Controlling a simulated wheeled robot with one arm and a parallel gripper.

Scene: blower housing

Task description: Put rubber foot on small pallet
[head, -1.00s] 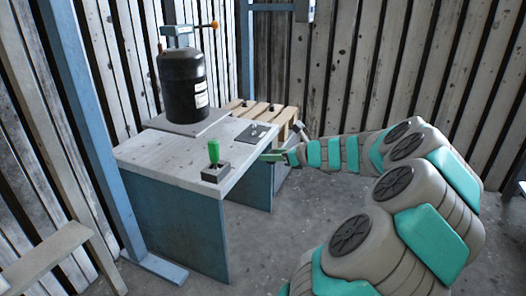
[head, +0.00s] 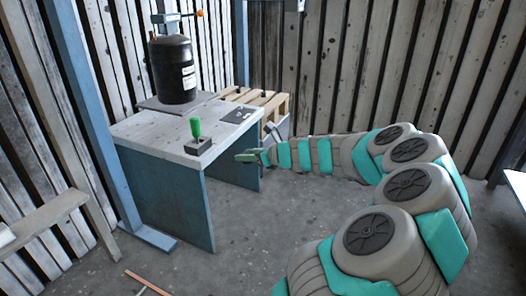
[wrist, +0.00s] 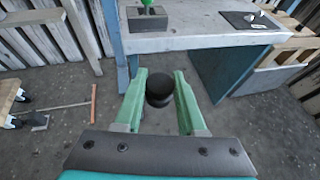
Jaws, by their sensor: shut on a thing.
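A black round rubber foot (wrist: 159,88) sits between the two green fingers of my gripper (wrist: 160,82) in the wrist view. My gripper is shut on it and holds it above the concrete floor, in front of the table. In the head view my gripper (head: 246,156) is beside the table's right front side, below the top's level; the foot cannot be made out there. A pale wooden slatted pallet (head: 278,107), which looks like the small pallet, is behind the table's right end, with small dark pieces on it.
The table (head: 150,128) carries a black tank (head: 173,70), a green-handled block (head: 197,140) and a dark mat (head: 240,113) with small parts. A blue post (head: 85,110) stands left. A wooden bench (head: 40,218) is at lower left.

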